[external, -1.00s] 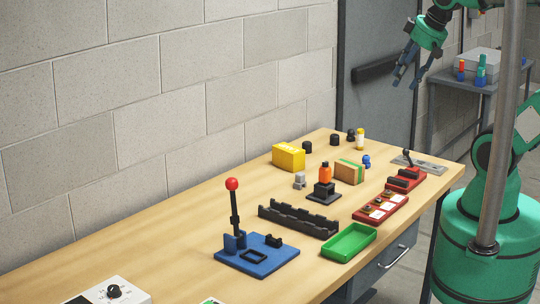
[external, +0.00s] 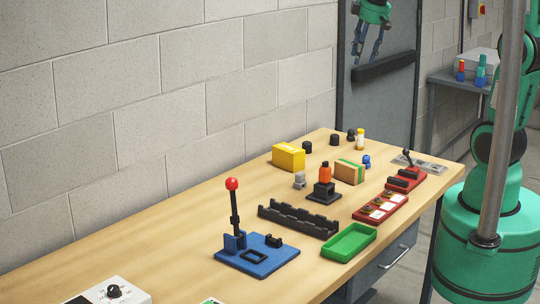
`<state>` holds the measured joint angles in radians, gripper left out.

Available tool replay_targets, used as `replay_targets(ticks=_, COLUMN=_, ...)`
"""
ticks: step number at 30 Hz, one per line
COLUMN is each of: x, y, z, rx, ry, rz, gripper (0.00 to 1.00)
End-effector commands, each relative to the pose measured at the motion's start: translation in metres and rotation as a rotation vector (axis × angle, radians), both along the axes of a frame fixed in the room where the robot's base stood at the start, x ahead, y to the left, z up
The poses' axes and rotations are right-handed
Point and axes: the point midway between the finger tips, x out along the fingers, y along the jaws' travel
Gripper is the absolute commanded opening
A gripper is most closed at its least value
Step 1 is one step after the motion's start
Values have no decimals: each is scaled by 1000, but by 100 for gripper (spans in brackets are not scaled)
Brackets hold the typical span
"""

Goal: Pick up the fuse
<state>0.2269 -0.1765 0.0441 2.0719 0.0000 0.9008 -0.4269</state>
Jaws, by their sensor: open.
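My gripper (external: 365,58) hangs open and empty at the top of the external view, in front of the grey door and well above the back of the workbench (external: 190,226). No part is clearly recognisable as the fuse at this size. Small candidates are a yellow-and-white cylinder (external: 360,138) standing at the back, an orange piece (external: 325,172) upright on a black base (external: 323,192), and a small blue piece (external: 366,161) beside the brown-and-green box (external: 349,172). My gripper touches none of them.
A blue fixture (external: 258,262) with a tall red-knobbed lever (external: 232,184) rises at the front. A black rack (external: 290,220), green tray (external: 349,240), red block (external: 380,208) and yellow box (external: 288,156) share the bench. Its left part is largely clear.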

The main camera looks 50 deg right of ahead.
Motion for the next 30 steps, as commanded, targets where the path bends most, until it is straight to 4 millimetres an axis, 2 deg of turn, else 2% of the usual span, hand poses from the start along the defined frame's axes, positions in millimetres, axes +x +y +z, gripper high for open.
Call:
replay_targets(ticks=6, x=45, y=-40, z=-19, rx=-13, ry=49, rz=36, gripper=45)
replay_targets(ticks=14, x=92, y=-92, z=-50, rx=-23, ry=101, rz=82, gripper=45)
replay_targets(ticks=23, x=137, y=-157, z=-100, rx=-23, ry=161, rz=139, gripper=45)
replay_targets(ticks=30, x=162, y=-212, z=-151, rx=-17, ry=206, rz=185, gripper=45)
